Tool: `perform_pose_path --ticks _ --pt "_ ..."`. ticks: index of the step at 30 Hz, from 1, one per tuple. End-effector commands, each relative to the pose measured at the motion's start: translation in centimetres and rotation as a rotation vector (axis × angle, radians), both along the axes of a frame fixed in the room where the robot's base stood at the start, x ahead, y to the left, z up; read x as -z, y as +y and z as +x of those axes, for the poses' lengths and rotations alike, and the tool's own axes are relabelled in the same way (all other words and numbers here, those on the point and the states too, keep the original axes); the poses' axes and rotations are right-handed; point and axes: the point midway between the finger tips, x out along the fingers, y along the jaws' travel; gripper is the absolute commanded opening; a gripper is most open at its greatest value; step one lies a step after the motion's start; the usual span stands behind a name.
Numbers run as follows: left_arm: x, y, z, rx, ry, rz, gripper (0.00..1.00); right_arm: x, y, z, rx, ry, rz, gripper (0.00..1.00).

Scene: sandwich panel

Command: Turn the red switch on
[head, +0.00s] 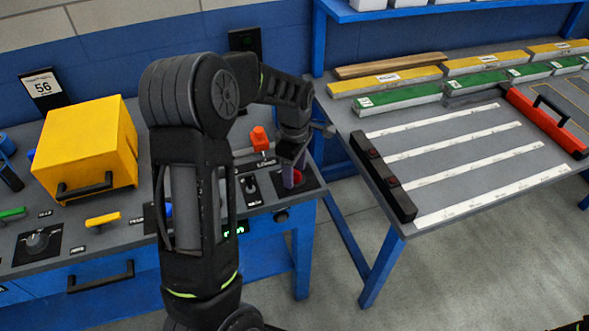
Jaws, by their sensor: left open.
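A red-orange switch (260,139) stands up from the grey panel top, just left of my left gripper. A round red knob or button (294,178) sits on a black plate at the panel's right end, partly hidden by the gripper. My left gripper (297,158) is open and points down above this red knob. I cannot tell whether it touches the knob. My left arm crosses the middle of the view and hides part of the panel. My right gripper is not in view.
A yellow box (88,148) with a black handle stands on the panel's left. A yellow lever (103,220), a black dial (37,242) and a small black toggle switch (250,186) are nearby. A grey table (455,140) with white strips stands at right, across a floor gap.

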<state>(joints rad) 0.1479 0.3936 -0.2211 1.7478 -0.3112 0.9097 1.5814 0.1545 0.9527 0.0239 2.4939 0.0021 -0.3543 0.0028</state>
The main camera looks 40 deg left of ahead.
Motion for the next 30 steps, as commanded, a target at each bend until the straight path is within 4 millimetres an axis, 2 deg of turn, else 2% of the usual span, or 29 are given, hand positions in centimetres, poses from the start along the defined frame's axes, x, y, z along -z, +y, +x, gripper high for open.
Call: perform_pose_path --ticks 3,23,30 --pt "-0.01 0.00 0.00 0.000 0.000 0.000 0.54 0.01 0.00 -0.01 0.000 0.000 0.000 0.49" --pt "-0.04 0.02 0.00 0.000 0.000 0.000 0.00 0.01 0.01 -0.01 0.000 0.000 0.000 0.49" --pt "-0.04 0.02 0.00 0.003 0.000 0.000 0.00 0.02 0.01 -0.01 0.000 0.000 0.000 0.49"
